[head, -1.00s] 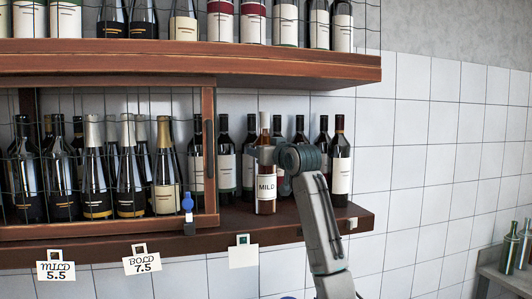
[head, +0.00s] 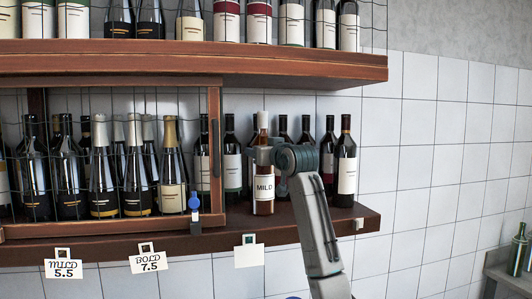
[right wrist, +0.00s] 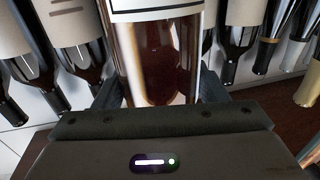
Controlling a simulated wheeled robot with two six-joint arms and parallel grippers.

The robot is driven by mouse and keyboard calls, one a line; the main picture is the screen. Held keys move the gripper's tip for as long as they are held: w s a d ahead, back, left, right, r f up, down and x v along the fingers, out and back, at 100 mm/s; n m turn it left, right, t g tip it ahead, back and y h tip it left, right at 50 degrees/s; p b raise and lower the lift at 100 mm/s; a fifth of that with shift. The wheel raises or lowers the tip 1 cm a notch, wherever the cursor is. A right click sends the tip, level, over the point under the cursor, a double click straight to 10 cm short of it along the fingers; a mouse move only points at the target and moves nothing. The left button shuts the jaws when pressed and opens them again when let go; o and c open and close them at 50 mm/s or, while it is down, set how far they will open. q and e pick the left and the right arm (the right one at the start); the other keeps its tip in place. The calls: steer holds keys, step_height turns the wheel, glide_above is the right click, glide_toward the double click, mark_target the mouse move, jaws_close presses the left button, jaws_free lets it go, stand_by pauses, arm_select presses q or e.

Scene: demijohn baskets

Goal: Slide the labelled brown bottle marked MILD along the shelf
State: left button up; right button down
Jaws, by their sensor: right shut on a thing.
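The brown bottle marked MILD (head: 263,207) stands upright on the lower shelf (head: 290,229), near the shelf's front edge and just right of the wire-fronted cabinet. Its white label faces me in the head view. My right gripper (head: 262,155) is shut on this bottle around its upper body, above the label. In the right wrist view the bottle's brown glass (right wrist: 155,60) fills the space between the two dark fingers. My left gripper is not in view.
Several dark wine bottles (head: 346,168) stand behind and right of the MILD bottle. The cabinet's wooden frame (head: 215,150) is close on its left. A blue-topped piece (head: 194,203) is at the shelf edge. Price tags (head: 149,262) hang below. The upper shelf (head: 300,68) is overhead.

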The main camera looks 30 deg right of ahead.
steer(key=w+a, duration=0.1)
steer(key=a, duration=0.5)
steer(key=shift+a, duration=0.3)
stand_by(2.8)
steer(key=shift+w+r, duration=0.1)
steer(key=shift+c, duration=1)
jaws_free()
steer(key=s+b, duration=0.6)
steer(key=s, duration=0.5)
steer(key=shift+a, duration=0.2)
steer(key=s+b, duration=0.1)
steer(key=s, duration=0.6)
steer(key=shift+b, duration=0.4)
steer(key=shift+s+a, duration=0.1)
